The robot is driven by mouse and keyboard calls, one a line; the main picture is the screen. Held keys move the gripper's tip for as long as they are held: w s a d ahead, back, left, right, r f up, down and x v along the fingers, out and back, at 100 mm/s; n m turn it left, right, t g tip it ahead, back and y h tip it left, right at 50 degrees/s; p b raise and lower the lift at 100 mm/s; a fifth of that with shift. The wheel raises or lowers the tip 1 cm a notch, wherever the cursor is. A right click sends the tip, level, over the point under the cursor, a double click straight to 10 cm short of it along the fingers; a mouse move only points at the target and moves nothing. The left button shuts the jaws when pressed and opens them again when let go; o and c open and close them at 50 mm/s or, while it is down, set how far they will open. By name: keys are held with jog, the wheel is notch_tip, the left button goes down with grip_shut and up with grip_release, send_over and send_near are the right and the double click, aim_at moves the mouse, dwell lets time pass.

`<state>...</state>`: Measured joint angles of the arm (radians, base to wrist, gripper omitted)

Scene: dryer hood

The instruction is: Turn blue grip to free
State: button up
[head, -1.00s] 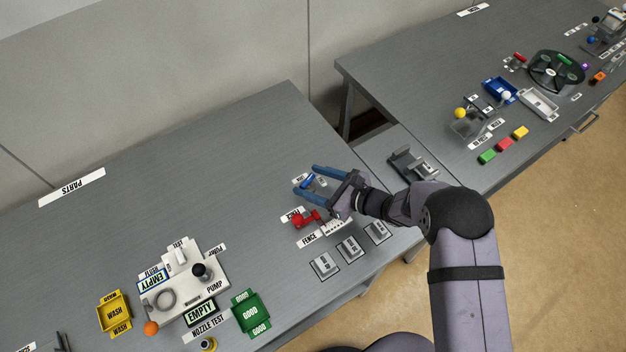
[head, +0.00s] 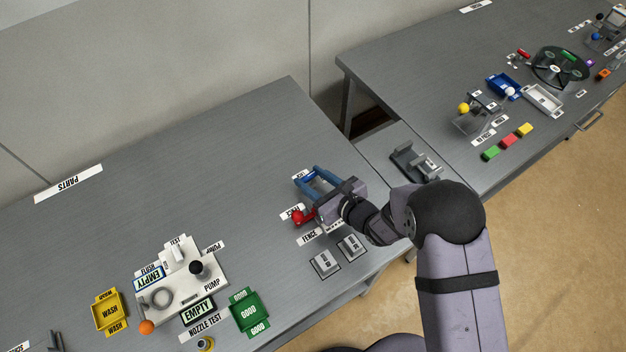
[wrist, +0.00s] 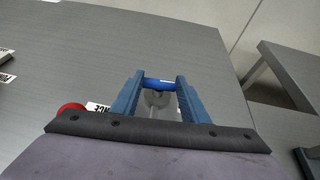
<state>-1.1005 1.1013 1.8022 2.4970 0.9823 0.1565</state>
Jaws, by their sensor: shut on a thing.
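The blue grip (wrist: 158,84) is a short blue bar. In the wrist view it lies crosswise between the two blue fingers of my gripper (wrist: 155,92), near their tips, above a grey metal fitting (wrist: 158,100). In the head view my gripper (head: 317,183) reaches over the table toward the wall, with its fingers on either side of the grip, which is largely hidden there. The fingers are shut on the grip's ends. The label beside it is partly covered and cannot be read.
Grey labelled blocks (head: 326,262) sit near the table's front edge. The pump board (head: 185,283), yellow tray (head: 109,313) and green tray (head: 249,313) are to the left. Bare tabletop lies behind.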

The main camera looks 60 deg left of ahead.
jog(key=shift+s+r+m+t+b, duration=0.1)
jog(key=shift+s+m+t+b, duration=0.05)
jog(key=shift+m+t+b, duration=0.45)
jog(key=o, duration=1.1)
jog(key=shift+c, duration=0.2)
jog(key=shift+d, duration=0.1)
jog(key=shift+d+r, duration=0.1)
jog(key=shift+d, duration=0.4)
jog(key=b+v, duration=0.2)
jog(key=v, duration=0.3)
jog(key=shift+d+r, duration=0.2)
jog(key=shift+d, duration=0.15)
jog(key=shift+s+d+r, duration=0.1)
jog(key=shift+d, duration=0.05)
